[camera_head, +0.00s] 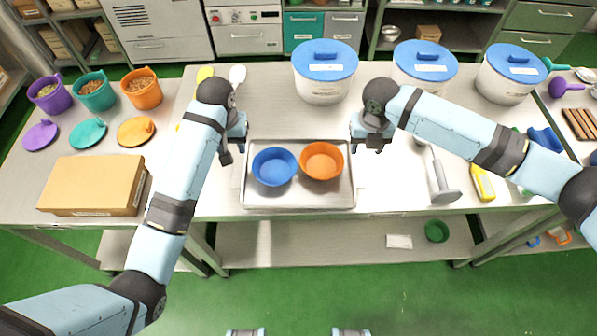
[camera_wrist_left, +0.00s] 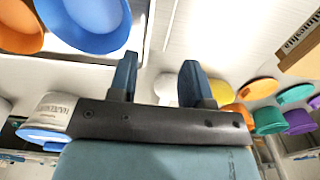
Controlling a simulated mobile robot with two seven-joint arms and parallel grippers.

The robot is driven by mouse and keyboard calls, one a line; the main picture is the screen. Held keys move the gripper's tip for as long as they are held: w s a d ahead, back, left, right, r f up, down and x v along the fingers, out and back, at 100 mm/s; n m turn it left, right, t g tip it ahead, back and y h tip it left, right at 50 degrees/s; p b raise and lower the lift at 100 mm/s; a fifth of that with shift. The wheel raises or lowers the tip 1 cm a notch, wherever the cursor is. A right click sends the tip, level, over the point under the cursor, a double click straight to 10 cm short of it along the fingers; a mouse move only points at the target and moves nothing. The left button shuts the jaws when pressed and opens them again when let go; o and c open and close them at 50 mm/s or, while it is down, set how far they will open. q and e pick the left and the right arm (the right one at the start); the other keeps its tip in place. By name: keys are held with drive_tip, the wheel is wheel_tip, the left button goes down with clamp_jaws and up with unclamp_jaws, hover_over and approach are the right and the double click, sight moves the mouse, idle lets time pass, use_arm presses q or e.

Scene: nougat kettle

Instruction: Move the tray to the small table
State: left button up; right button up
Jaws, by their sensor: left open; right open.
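The metal tray (camera_head: 298,201) lies on the main worktable, near its front edge. A blue bowl (camera_head: 274,168) and an orange bowl (camera_head: 322,161) stand side by side in it. My left gripper (camera_head: 233,150) is open at the tray's left side, and my right gripper (camera_head: 367,146) is open at its right side. In the left wrist view the fingers of my left gripper (camera_wrist_left: 157,80) are apart with nothing between them; the blue bowl (camera_wrist_left: 92,18) and orange bowl (camera_wrist_left: 18,28) show at top left. I cannot tell which surface is the small table.
Purple, teal and orange pots, their lids and a cardboard box (camera_head: 93,185) stand at left. White tubs with blue lids (camera_head: 326,60) stand behind. A grey-handled tool (camera_head: 440,180) and a yellow bottle (camera_head: 482,183) lie right of the tray. Green floor in front is open.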

sight(239, 170)
use_arm(q)
wheel_tip(239, 170, down, 11)
drive_tip(key=shift+r, duration=0.2)
use_arm(e)
wheel_tip(239, 170, down, 11)
drive_tip(key=shift+r, duration=0.15)
use_arm(q)
drive_tip(key=c, duration=0.7)
use_arm(e)
drive_tip(key=c, duration=0.7)
use_arm(q)
clamp_jaws()
use_arm(e)
clamp_jaws()
use_arm(q)
drive_tip(key=shift+r, duration=0.1)
use_arm(e)
drive_tip(key=shift+r, duration=0.1)
